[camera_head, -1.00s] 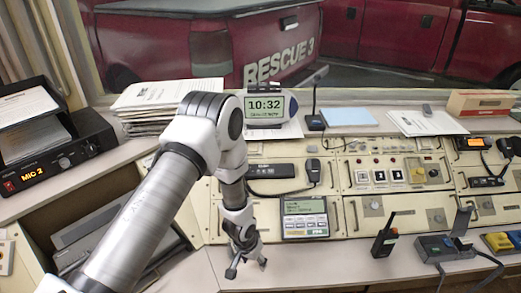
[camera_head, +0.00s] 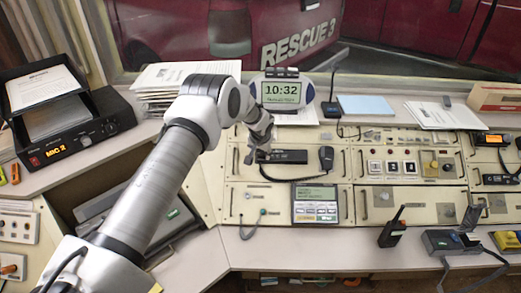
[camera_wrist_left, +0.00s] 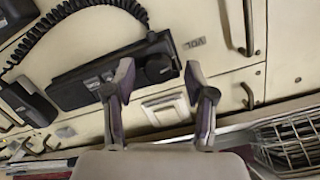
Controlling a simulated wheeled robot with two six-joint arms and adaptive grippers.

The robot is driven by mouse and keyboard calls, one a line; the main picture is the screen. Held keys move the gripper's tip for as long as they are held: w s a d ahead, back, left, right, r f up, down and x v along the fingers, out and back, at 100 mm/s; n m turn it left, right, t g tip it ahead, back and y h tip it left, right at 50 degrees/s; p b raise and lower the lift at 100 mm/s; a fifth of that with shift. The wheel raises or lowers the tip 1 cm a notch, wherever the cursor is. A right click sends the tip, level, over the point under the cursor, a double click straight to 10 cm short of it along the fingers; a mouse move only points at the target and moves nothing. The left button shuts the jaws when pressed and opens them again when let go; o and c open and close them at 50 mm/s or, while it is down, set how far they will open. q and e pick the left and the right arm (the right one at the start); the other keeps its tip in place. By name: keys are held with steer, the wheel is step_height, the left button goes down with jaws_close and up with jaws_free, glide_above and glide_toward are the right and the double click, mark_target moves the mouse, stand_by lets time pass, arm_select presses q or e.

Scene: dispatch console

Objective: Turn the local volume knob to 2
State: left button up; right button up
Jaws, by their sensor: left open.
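A black radio unit (camera_head: 284,156) is set in the cream console; it also shows in the left wrist view (camera_wrist_left: 105,75). My left gripper (camera_head: 257,157) is over this end of the unit and hides the knob from the head view. In the left wrist view its open fingers (camera_wrist_left: 161,80) stand apart on either side of the knob, seemingly without touching it. My right gripper is out of view.
A black handset (camera_head: 326,158) and its coiled cord (camera_wrist_left: 75,12) lie beside the unit. The MIC 2 box (camera_head: 75,130) stands at left. The front counter (camera_head: 300,250) is mostly clear.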

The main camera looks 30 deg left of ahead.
arm_select(q)
steer(key=shift+w+f, duration=0.1)
steer(key=shift+f, duration=0.15)
jaws_close()
